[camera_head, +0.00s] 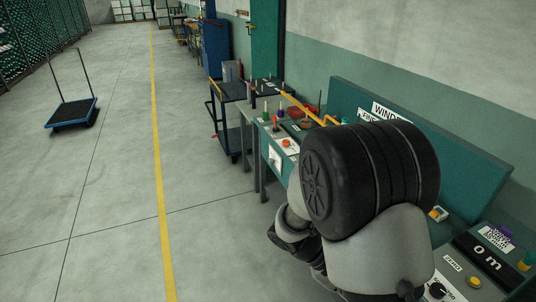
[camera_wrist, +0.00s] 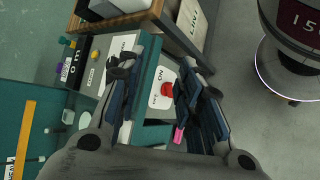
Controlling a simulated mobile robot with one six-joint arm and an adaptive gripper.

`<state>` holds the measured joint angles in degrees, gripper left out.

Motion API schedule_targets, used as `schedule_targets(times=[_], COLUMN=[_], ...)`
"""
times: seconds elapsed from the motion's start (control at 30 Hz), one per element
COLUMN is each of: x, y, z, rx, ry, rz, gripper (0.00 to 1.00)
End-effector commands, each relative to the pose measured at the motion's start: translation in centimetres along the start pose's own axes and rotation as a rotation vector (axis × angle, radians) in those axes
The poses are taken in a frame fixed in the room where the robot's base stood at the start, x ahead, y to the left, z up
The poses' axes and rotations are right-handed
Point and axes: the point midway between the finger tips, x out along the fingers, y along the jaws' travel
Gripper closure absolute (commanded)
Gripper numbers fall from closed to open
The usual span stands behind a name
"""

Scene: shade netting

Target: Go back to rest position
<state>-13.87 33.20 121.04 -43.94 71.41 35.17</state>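My gripper (camera_wrist: 152,85) shows in the wrist view with its two dark fingers apart and nothing between them. Past the fingers is a control bench with a white plate marked ON and a red knob (camera_wrist: 167,89). I cannot tell whether a finger touches the bench.
The green control bench (camera_head: 488,178) runs along the right wall. A dark cart (camera_head: 232,115) with bottles stands beyond it. A blue platform trolley (camera_head: 73,113) stands far left. The grey floor around the yellow line (camera_head: 159,170) is clear.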

Motion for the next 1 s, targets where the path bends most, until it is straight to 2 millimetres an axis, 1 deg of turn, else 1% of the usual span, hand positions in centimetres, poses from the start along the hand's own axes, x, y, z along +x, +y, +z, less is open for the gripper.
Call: schedule_targets(times=[0.03, 0.2, 0.37, 0.6, 0.8, 1.0], x=[-1.0, -3.6, -6.1, -9.7, -12.1, -13.2], y=[0.8, 2.0, 2.4, 2.4, 2.2, 2.1], z=[1.4, 5.3, 8.7, 13.2, 15.7, 16.7], rx=[0.031, 0.101, 0.164, 0.26, 0.325, 0.353], ry=[0.025, 0.122, 0.251, 0.505, 0.712, 0.812], rz=[-0.065, -0.269, -0.444, -0.659, -0.765, -0.802], gripper=[0.67, 0.67, 0.67, 0.67, 0.67, 0.67])
